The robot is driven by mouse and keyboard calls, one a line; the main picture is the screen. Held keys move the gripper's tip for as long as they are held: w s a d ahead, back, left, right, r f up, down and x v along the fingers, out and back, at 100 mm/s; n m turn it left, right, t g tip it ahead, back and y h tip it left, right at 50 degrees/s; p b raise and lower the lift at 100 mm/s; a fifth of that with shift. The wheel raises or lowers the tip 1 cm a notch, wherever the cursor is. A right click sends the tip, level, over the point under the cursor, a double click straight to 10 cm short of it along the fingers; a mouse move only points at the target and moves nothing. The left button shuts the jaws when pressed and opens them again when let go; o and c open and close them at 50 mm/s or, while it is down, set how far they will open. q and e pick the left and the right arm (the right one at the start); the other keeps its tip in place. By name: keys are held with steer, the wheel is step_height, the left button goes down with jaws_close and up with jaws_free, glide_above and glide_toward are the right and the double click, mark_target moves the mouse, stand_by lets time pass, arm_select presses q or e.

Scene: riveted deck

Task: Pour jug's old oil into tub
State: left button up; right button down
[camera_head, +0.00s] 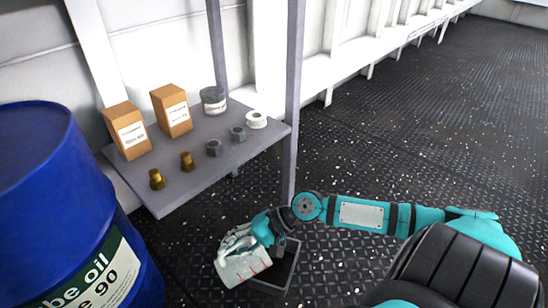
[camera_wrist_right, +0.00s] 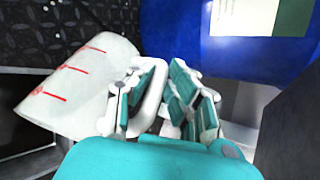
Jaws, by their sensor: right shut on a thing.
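The jug (camera_head: 242,270) is white with red measuring marks. It is tilted well over beside the blue drum in the head view, and it also shows in the right wrist view (camera_wrist_right: 75,88). My right gripper (camera_head: 240,243) is shut on the jug's handle, and its fingers (camera_wrist_right: 165,98) show close up in the wrist view. The tub (camera_head: 270,287) is a dark grey open box on the deck, partly hidden behind the jug and my right gripper. I cannot see any oil or a stream. My left gripper is not in view.
A blue oil drum (camera_head: 70,190) stands at the left. A grey shelf (camera_head: 205,180) behind holds two cartons (camera_head: 128,131), a can (camera_head: 214,101), a white roll (camera_head: 256,120) and several brass and grey fittings. A shelf post (camera_head: 293,100) rises near my right arm. Deck at right is clear.

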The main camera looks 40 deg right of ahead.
steer(key=shift+s+d+r+y+b, duration=0.1)
steer(key=shift+d+r+y+b, duration=0.05)
steer(key=shift+d+b, duration=0.15)
steer(key=shift+s+d+r+y+b, duration=0.1)
steer(key=shift+d+r+y+b, duration=0.05)
steer(key=shift+d, duration=0.25)
steer(key=shift+s+d+r+t+y, duration=0.1)
steer(key=shift+d+r+t+y, duration=0.2)
steer(key=shift+d+t+y, duration=0.15)
stand_by(0.7)
